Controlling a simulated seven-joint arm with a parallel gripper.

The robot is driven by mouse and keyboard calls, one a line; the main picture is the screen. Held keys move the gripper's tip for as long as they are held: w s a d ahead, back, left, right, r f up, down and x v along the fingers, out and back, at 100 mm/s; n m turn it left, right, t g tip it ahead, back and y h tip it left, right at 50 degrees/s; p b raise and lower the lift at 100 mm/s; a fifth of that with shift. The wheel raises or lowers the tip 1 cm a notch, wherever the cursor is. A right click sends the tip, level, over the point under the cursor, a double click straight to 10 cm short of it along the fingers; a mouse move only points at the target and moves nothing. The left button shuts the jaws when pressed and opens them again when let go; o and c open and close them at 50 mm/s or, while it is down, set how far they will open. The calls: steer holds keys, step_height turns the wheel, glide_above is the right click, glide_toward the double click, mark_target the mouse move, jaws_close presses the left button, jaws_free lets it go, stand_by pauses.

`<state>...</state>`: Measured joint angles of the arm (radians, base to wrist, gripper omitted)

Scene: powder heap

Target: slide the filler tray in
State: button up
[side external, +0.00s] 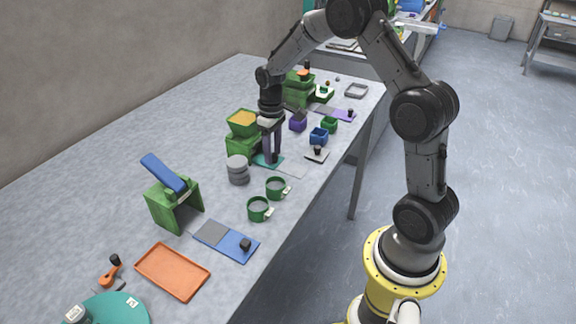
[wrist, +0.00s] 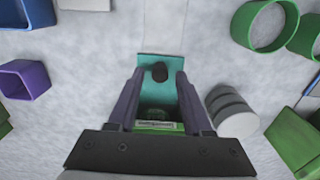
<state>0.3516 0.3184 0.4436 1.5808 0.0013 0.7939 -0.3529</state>
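A flat teal tray with a black knob (wrist: 159,72) lies by the green filler stand (side external: 240,148), which has a hopper of yellow powder (side external: 243,119) on top. The tray's teal plate (wrist: 148,60) shows between my fingers in the wrist view, and its edge shows at the foot of my gripper in the side view (side external: 262,160). My gripper (wrist: 160,78) points down over the tray. It is open, with one purple finger on each side of the knob and a gap to it. A green labelled part (wrist: 158,126) shows between the fingers near the palm; how far the tray sits in is hidden.
Stacked grey discs (side external: 238,170) stand close to my gripper, beside the right finger in the wrist view (wrist: 232,110). Green mugs (side external: 277,187) stand nearby. A pale plate with a black knob (side external: 317,154) and a blue cup (side external: 319,136) lie to the right.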

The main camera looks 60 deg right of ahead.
steer(key=shift+s+r, duration=0.1)
steer(key=shift+r, duration=3.65)
steer(key=shift+a, duration=0.15)
steer(key=s+a+r+n+t, duration=0.1)
steer(key=s+a+r+t, duration=0.1)
steer(key=s+a+r, duration=0.45)
steer(key=s+a+r+n+t, duration=0.1)
steer(key=s+a+r+t, duration=0.15)
steer(key=r, duration=0.65)
steer(key=s+a+f+m, duration=0.1)
steer(key=s+a+f, duration=0.1)
steer(key=s, duration=0.5)
steer(key=s+a+f+m+t, duration=0.1)
steer(key=s+a+f, duration=0.1)
steer(key=s, duration=0.6)
steer(key=shift+s+a+f, duration=0.15)
steer(key=shift+a+f, duration=0.1)
steer(key=shift+a, duration=0.6)
